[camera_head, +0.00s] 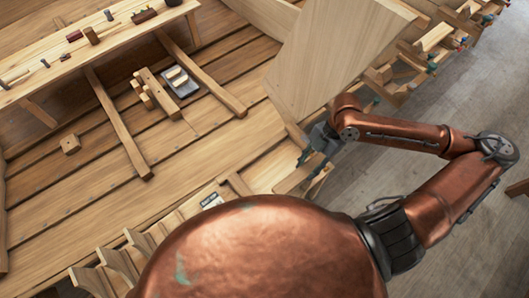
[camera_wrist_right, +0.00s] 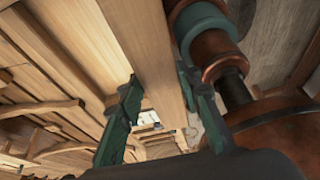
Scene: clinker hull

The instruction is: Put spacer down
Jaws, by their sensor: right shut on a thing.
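My right gripper (camera_head: 310,150) is at the right side of the hull, below a large pale wooden board. In the right wrist view its two green fingers (camera_wrist_right: 157,110) stand on either side of a long pale wooden piece (camera_wrist_right: 150,50), which I take to be the spacer. The gripper is shut on it. The far end of the piece runs out of the top of the wrist view, and I cannot tell whether it touches anything. My left gripper is not in view.
The large board (camera_head: 325,60) rises close above my right gripper. Wooden blocks and bars (camera_head: 152,90) lie beside a dark tray (camera_head: 192,90) on the hull planking. A bench (camera_head: 110,40) holds tools. Bare planking (camera_head: 205,135) lies between.

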